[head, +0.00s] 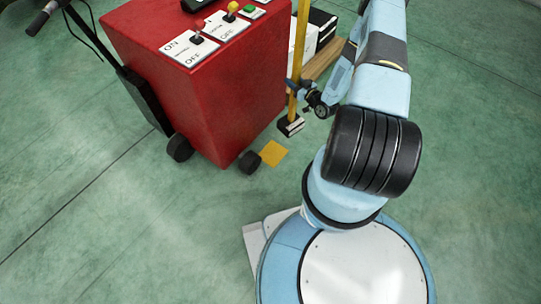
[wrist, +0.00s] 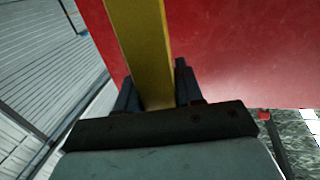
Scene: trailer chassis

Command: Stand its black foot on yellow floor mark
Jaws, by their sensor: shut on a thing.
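A yellow pole (head: 299,50) stands nearly upright beside the red cabinet, with a black foot (head: 291,126) at its lower end. My gripper (head: 294,86) is shut on the pole some way above the foot. In the wrist view the pole (wrist: 142,50) runs up between the two dark fingers (wrist: 155,95). A yellow floor mark (head: 273,153) lies flat on the green floor, to the left of and nearer than the foot. The foot is apart from the mark in the picture. I cannot tell whether the foot touches the floor.
The red cabinet (head: 215,100), with switches on top and black wheels, stands left of the pole. One wheel (head: 250,162) is close beside the mark. A wooden board (head: 322,60) and white and black boxes lie behind the pole. Green floor (head: 110,230) is clear at front left.

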